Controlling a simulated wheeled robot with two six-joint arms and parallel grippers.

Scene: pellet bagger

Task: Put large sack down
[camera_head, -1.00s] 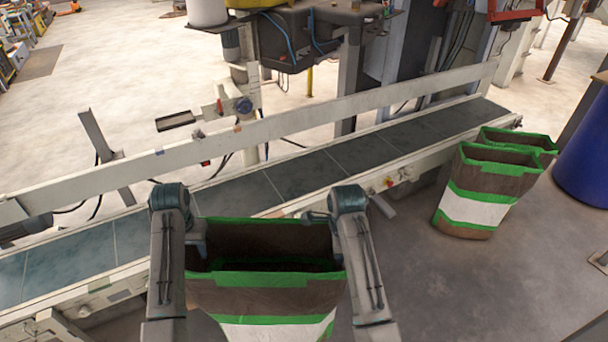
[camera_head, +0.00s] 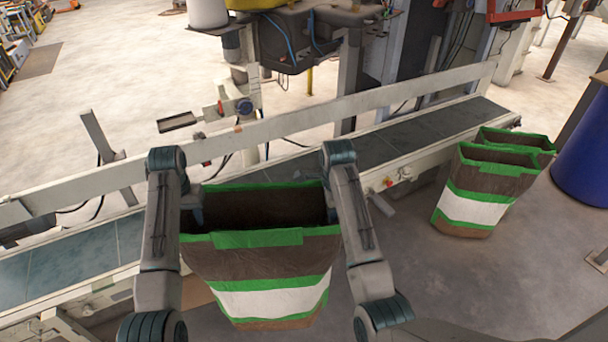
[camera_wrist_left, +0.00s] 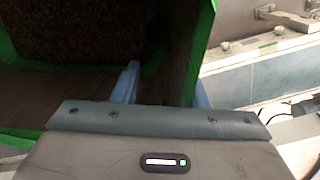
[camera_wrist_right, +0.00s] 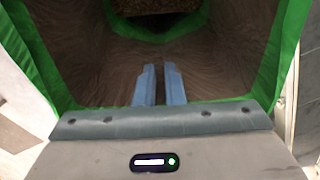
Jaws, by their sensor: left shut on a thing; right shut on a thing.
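The large sack (camera_head: 275,265) is brown paper with green bands, a white band and an open top. In the head view it is upright in front of the conveyor. Its bottom edge shows, but I cannot tell whether it rests on anything. My left gripper (camera_head: 196,205) is shut on the left side of its rim. My right gripper (camera_head: 326,195) is shut on the right side, its fingertips largely hidden in the head view. In the left wrist view the fingers (camera_wrist_left: 163,88) straddle the sack wall. In the right wrist view the fingers (camera_wrist_right: 159,85) lie close together against the brown wall.
The conveyor (camera_head: 400,140) with its side rail runs diagonally behind the sack. Two similar open sacks (camera_head: 475,205) stand on the floor at right. A blue drum (camera_head: 585,150) is beyond them. The floor (camera_head: 480,285) between the held sack and those sacks is clear.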

